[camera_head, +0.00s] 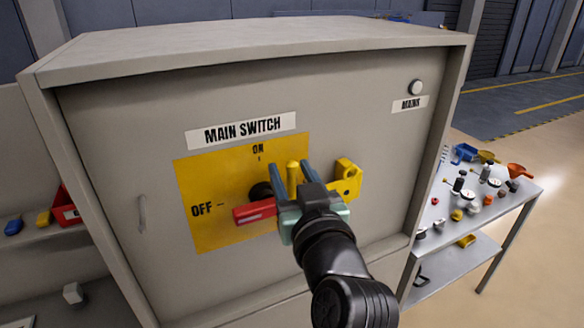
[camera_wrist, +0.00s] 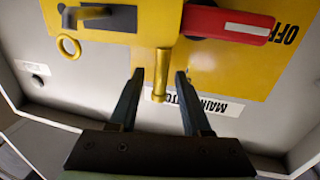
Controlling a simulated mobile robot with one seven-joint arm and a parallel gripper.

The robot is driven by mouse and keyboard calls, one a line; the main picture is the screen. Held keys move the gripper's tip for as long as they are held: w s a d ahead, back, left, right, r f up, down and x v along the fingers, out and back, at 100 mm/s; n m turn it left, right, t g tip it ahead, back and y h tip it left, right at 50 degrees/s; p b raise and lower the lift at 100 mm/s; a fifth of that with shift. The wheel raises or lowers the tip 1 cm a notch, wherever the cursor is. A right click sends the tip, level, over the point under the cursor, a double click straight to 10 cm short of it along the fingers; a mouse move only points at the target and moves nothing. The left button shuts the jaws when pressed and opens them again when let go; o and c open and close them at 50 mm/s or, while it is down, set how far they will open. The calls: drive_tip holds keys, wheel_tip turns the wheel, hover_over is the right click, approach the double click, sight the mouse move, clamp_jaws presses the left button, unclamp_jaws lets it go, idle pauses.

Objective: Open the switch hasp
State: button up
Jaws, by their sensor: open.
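The main switch sits on a yellow plate (camera_head: 215,232) on the grey cabinet front. Its red handle (camera_head: 255,211) lies level, pointing left to OFF; it also shows in the wrist view (camera_wrist: 228,22). A yellow upright bar (camera_head: 293,176), seemingly part of the hasp, stands between the fingers of my gripper (camera_head: 292,172). A yellow bracket (camera_head: 346,180) is just right of the gripper. In the wrist view the bar (camera_wrist: 161,72) is between my open fingers (camera_wrist: 158,92), with gaps on both sides. My gripper and wrist hide part of the plate below the bar.
The cabinet has a MAINS lamp (camera_head: 416,87) at its upper right and a handle (camera_head: 141,213) at left. A bench (camera_head: 508,205) with many small items stands to the right. The wrist view shows a grey hooked part (camera_wrist: 90,14) and a yellow ring (camera_wrist: 69,47).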

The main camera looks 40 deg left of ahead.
clamp_jaws()
idle(1.4)
